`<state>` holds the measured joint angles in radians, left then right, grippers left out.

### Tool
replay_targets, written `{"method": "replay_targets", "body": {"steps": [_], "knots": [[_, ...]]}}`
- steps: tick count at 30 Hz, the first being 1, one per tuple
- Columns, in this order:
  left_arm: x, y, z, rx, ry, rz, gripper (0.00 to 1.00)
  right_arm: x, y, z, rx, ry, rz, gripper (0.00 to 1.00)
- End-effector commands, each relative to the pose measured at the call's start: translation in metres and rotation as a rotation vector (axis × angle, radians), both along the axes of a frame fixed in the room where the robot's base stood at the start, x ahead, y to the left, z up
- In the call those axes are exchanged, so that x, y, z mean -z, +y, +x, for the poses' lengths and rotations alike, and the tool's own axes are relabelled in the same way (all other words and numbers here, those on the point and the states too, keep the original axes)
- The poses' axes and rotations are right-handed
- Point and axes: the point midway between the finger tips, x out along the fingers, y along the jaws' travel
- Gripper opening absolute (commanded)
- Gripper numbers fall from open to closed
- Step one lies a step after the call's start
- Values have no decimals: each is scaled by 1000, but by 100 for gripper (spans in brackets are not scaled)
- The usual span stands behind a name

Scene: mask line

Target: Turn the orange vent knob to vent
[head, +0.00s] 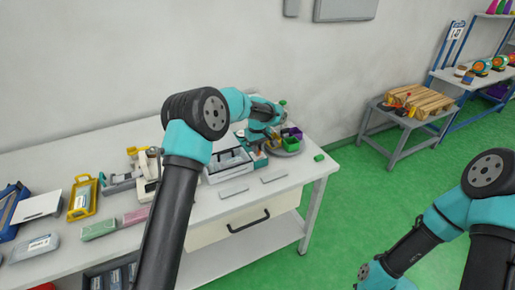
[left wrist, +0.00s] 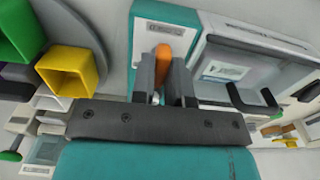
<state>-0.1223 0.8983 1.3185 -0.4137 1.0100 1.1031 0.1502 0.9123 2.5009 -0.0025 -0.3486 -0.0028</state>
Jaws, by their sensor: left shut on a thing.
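The orange vent knob (left wrist: 162,54) shows in the left wrist view as a narrow upright bar on a teal unit (left wrist: 140,82) with a white printed label. My left gripper (left wrist: 166,72) is shut on the knob, one dark finger on each side. The fingers hide part of the knob, and I cannot read its setting. In the head view my left gripper (head: 257,152) reaches down to the back right of the white table, and the knob cannot be made out there. My right arm shows at the lower right, but its gripper is out of the picture.
A grey tray (head: 230,177) with dark handles stands beside the teal unit. A round grey turntable (head: 296,149) with coloured bins, including a green bin (head: 291,144), is on the other side. A green block (head: 318,157) lies near the table's right edge.

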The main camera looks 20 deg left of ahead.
Motion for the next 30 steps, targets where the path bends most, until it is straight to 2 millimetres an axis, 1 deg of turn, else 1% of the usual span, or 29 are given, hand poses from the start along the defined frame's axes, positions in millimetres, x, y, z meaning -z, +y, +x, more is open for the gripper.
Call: {"method": "replay_targets", "body": {"steps": [6, 7, 12, 15, 24, 26, 30], "knots": [[-1, 0, 0, -1, -1, 0, 0, 0, 0, 0, 0, 0, 0, 0], [-1, 0, 0, -1, -1, 0, 17, 0, 0, 0, 0, 0, 0, 0], [0, 0, 0, 0, -1, 0, 33, 0, 0, 0, 0, 0, 0, 0], [0, 0, 0, 0, -1, -1, 40, 0, 0, 0, 0, 0, 0, 0], [-3, 0, 0, 1, -1, 0, 40, 0, 0, 0, 0, 0, 0, 0], [-6, 0, 0, 1, -1, 0, 40, 0, 0, 0, 0, 0, 0, 0], [-21, 0, 1, 2, -3, 0, 40, 0, 0, 0, 0, 0, 0, 0]]}}
